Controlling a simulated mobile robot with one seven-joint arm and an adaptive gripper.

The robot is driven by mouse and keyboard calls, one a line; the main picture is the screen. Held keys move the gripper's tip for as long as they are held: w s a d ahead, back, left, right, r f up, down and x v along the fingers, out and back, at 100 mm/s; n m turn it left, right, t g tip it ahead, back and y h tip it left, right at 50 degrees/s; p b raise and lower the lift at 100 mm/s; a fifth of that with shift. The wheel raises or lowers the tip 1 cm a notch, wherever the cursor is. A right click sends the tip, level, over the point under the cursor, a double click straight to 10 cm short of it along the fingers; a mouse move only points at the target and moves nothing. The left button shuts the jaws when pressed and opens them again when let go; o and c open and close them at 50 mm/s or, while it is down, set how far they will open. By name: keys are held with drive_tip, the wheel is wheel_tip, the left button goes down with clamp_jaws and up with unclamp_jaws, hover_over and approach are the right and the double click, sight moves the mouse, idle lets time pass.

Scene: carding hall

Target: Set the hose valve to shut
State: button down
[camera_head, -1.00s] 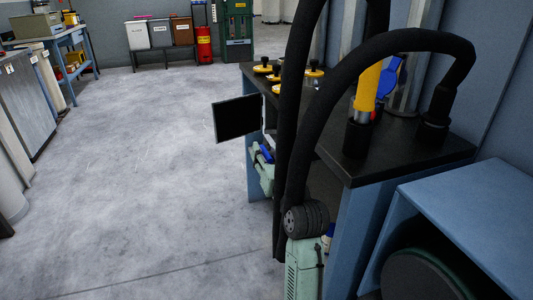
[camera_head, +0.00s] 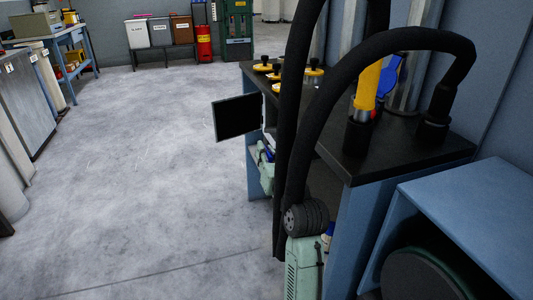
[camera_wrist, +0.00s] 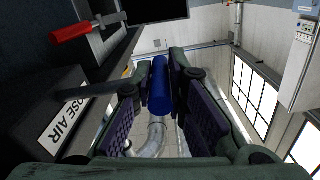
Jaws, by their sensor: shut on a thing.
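In the wrist view my gripper (camera_wrist: 160,100) has a purple-padded finger on each side of a blue cylindrical handle (camera_wrist: 160,85) and is shut on it. The handle lies lengthwise between the pads. At left is a dark block with a white label (camera_wrist: 63,122) whose visible letters read "OSE AIR". A dark rod runs from near the block toward my fingers; its join to the blue handle is hidden. A red-gripped lever (camera_wrist: 70,33) sits at upper left, apart from my fingers. The valve's markings are not readable.
In the body view dark hoses arch across the dark-topped bench (camera_head: 400,160). A yellow tube (camera_head: 368,85) stands there, and black-knobbed yellow pieces (camera_head: 312,70) lie farther back. A dark panel (camera_head: 237,118) juts from its left side. A blue open-fronted cabinet (camera_head: 465,195) is at right. Floor at left is clear.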

idle(0.3)
drive_tip(key=d, duration=0.1)
drive_tip(key=w+d, duration=0.1)
drive_tip(key=d, duration=0.1)
drive_tip(key=c, duration=1.6)
unclamp_jaws()
drive_tip(key=v, duration=1.2)
drive_tip(key=shift+r, duration=0.1)
drive_tip(key=shift+c, duration=0.5)
